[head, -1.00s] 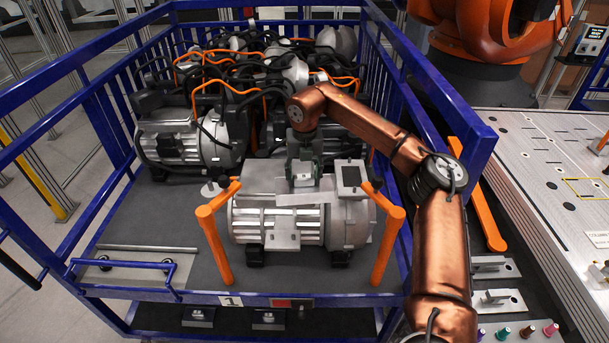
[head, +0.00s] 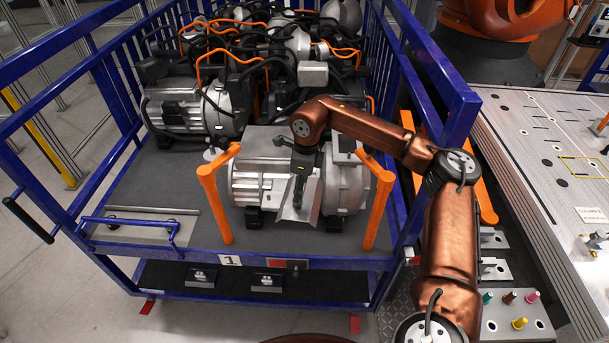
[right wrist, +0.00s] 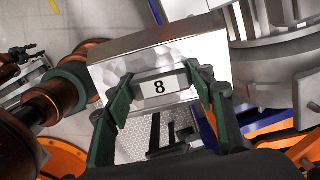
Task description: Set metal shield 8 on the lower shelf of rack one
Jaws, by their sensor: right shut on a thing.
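Metal shield 8 (head: 297,206), a bent silver plate, hangs tilted from my right gripper (head: 299,186) in front of the drive unit (head: 264,180). In the right wrist view my right gripper (right wrist: 160,88) is shut on the shield's small block marked 8, with the shiny plate (right wrist: 122,66) beyond it. Rack one is the blue rack (head: 225,260) with a "1" label on its front edge. Its lower shelf (head: 232,280) is dark and low, under the upper deck. My left gripper is out of view.
Orange posts at left (head: 215,200) and right (head: 378,205) flank the drive unit. A perforated worktable (head: 545,180) stands at right. Floor is clear in front of the rack.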

